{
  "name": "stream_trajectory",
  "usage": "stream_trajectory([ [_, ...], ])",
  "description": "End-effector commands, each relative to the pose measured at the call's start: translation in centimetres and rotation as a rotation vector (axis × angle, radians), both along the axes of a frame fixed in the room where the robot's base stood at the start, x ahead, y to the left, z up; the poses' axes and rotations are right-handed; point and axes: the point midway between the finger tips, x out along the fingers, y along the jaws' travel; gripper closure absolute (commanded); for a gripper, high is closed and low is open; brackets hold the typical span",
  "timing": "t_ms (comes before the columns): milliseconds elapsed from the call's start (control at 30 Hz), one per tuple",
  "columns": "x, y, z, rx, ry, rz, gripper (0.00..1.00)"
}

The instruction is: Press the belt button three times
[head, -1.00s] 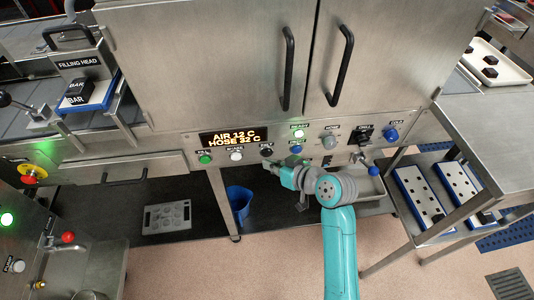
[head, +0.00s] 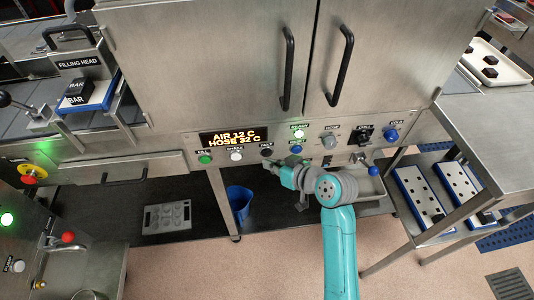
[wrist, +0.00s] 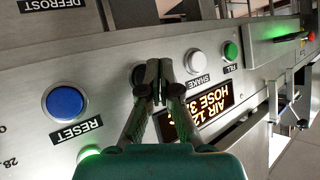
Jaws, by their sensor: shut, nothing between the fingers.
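The black button (head: 267,152), which I take to be the belt button, is on the steel panel between the white SHAKE button and the blue RESET button. Its label is too small to read for certain. My gripper (head: 269,164) is shut and empty, with its tips close to the black button, just below it in the head view. In the wrist view my gripper's fingertips (wrist: 158,72) cover much of the black button (wrist: 139,76). I cannot tell whether they touch it.
On the same panel are the white SHAKE button (head: 236,155), green FILL button (head: 205,159), blue RESET button (head: 296,149) and display (head: 233,137). A blue knob (head: 373,171) sticks out at the right. A blue bin (head: 239,199) stands below. Two door handles are above.

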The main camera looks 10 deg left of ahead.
Motion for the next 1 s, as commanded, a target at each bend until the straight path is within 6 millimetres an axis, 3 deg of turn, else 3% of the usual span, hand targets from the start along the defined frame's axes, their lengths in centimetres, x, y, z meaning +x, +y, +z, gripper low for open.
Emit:
stream_trajectory([
  [1000, 0.81, 0.24, 0.01, 0.0, 0.0, 0.0, 1.0],
])
